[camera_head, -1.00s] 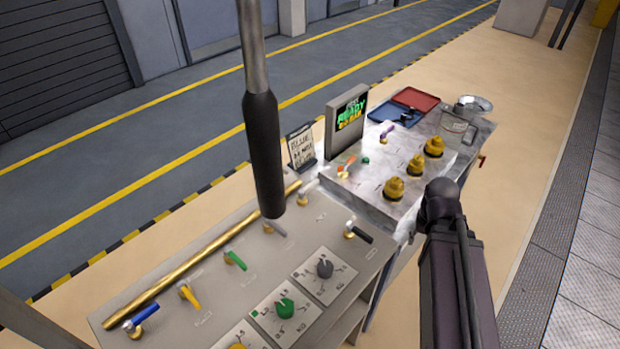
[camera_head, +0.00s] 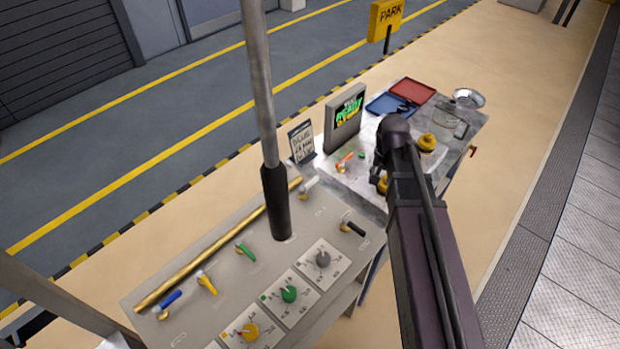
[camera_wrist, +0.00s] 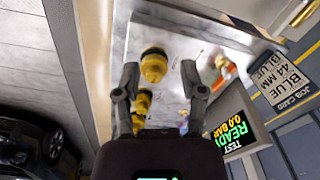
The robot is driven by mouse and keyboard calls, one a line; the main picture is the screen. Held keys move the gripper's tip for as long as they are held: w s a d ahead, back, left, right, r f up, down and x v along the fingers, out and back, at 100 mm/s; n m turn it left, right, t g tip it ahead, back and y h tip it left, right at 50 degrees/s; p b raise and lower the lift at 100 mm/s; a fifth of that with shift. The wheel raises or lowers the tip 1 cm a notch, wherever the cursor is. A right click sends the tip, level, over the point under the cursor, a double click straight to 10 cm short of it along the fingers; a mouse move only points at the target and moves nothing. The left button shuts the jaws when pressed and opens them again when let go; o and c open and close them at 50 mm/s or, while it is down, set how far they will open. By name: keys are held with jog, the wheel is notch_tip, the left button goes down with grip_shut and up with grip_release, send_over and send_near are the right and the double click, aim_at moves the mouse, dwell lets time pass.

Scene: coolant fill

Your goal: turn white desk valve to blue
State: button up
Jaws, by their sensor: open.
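The white desk valve (camera_head: 309,186) is a white lever on a brass body at the far end of the grey desk panel (camera_head: 225,285), beside the end of the brass pipe. My gripper (camera_wrist: 160,72) is open and empty in the wrist view, with its fingers spread over the metal bench and a yellow fitting (camera_wrist: 154,65) showing between them. In the head view my arm mostly hides the gripper; it is over the metal bench, to the right of the white valve and apart from it. A job card (camera_wrist: 279,78) reads "BLUE 44 MM BLUE".
Blue (camera_head: 169,300), yellow (camera_head: 207,283), green (camera_head: 246,252) and black (camera_head: 353,228) levers share the panel with several round knobs. A display (camera_head: 344,117) reading "READY" stands behind the metal bench (camera_head: 340,172). Red (camera_head: 412,91) and blue trays lie at its far end.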

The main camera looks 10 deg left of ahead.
jog(key=w+a+m, duration=0.2)
jog(key=w+a, duration=0.2)
jog(key=a, duration=0.6)
jog(key=m, duration=0.2)
send_over(309, 183)
jog(key=shift+g, duration=0.3)
jog(key=shift+f, duration=0.2)
notch_tip(309, 183, down, 13)
jog(key=b, duration=1.4)
jog(key=shift+f, duration=0.2)
